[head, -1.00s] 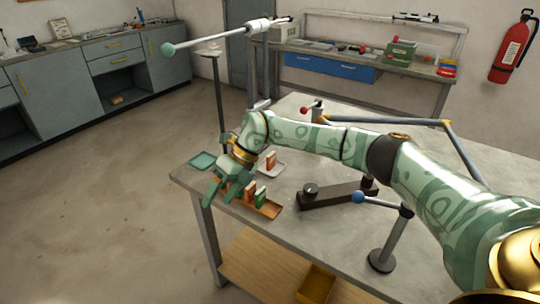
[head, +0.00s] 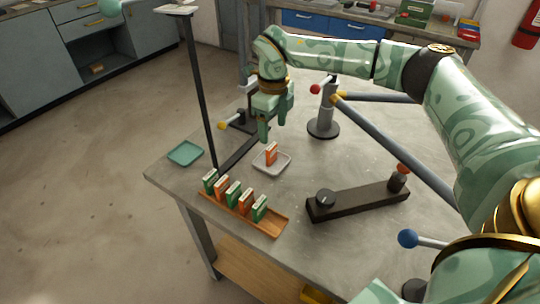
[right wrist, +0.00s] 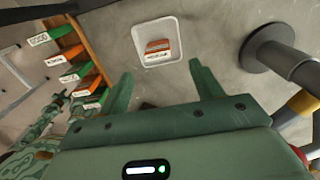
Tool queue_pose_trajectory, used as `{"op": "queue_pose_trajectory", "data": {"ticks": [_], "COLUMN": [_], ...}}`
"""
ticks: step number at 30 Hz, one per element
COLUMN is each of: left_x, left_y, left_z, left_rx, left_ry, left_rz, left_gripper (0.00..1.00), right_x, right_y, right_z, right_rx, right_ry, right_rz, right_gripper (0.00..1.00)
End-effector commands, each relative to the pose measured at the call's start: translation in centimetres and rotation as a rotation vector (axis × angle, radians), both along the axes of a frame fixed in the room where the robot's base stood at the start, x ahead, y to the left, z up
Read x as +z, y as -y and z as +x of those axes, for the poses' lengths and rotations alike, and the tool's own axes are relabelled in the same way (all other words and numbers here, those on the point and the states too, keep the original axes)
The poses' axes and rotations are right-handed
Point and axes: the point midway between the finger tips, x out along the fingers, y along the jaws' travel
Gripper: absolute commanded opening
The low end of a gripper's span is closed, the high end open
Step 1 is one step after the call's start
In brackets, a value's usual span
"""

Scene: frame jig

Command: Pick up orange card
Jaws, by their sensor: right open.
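An orange card (head: 271,153) with a white top edge stands in a small white tray (head: 285,168) on the table. In the right wrist view the orange card (right wrist: 158,49) lies ahead of the fingertips, inside the white tray (right wrist: 142,28). My right gripper (head: 273,128) is open and empty just above and behind the card. Its two fingers (right wrist: 163,78) are spread apart in the wrist view, with the card beyond the gap. My left gripper is not in view.
A wooden rack (head: 268,225) holds several green and orange cards near the front edge. A teal tray (head: 185,153) is at the left. A dark bar with knobs (head: 350,203) is at the right, and a jointed stand (head: 323,126) is behind. A thin dark post (head: 200,90) rises beside the gripper.

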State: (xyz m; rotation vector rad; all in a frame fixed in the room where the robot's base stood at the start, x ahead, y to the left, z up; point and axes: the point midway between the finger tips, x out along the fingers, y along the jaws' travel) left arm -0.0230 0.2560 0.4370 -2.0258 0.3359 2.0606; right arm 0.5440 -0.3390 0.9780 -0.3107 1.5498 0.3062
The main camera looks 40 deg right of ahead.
Motion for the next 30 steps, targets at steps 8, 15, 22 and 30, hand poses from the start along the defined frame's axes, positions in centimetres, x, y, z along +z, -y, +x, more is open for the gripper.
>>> {"op": "queue_pose_trajectory", "data": {"ticks": [8, 15, 22, 30], "left_x": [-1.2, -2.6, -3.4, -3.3], "left_y": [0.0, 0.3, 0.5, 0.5], "left_z": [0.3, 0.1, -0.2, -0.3], "left_rx": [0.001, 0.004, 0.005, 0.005], "left_ry": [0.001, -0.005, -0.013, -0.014], "left_rz": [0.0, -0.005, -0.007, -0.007], "left_gripper": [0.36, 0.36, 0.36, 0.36], "right_x": [-3.7, -6.8, -9.0, -8.8], "right_y": [-0.1, -0.3, -0.4, -0.4], "right_z": [0.0, 0.1, 0.1, 0.1], "right_rx": [0.0, 0.0, -0.001, -0.001], "right_ry": [0.0, -0.004, -0.001, 0.001], "right_rz": [0.002, 0.003, 0.002, 0.002], "right_gripper": [0.65, 0.65, 0.65, 0.32]}}
